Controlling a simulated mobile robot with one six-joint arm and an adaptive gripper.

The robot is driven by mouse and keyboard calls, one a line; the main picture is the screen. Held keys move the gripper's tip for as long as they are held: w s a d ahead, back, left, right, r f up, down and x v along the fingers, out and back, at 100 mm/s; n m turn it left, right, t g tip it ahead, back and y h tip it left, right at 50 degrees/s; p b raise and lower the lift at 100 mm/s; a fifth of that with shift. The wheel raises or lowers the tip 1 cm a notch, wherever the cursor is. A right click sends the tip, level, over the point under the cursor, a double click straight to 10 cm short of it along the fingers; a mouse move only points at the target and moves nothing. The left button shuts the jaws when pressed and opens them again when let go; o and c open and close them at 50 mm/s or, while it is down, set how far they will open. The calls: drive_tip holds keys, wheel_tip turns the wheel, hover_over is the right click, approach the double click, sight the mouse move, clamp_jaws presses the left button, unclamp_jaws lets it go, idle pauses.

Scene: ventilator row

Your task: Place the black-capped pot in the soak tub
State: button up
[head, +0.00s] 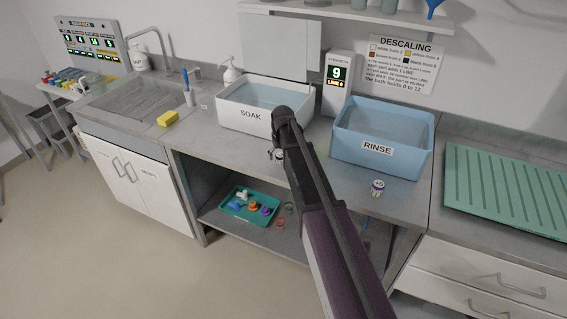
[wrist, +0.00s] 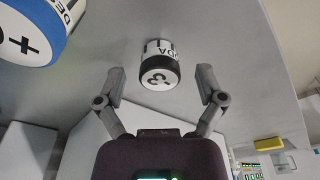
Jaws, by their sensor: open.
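The black-capped pot (wrist: 158,52) is a small white pot with dark lettering and a "3" on its black cap. In the wrist view it stands on the grey counter, ahead of and between my gripper's (wrist: 161,78) spread fingers, with no clear contact. The soak tub (head: 235,118) is a white basin labelled SOAK, holding liquid, left of my arm.
A blue RINSE tub (head: 408,160) stands to the right. A blue-capped pot (head: 377,188) is in front of it and looms in the wrist view (wrist: 30,30). A display box (head: 337,90) showing 9 stands between the tubs. A yellow sponge (head: 168,118) lies left.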

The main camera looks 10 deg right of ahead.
drive_tip(key=shift+f, duration=0.35)
idle(0.4)
clamp_jaws()
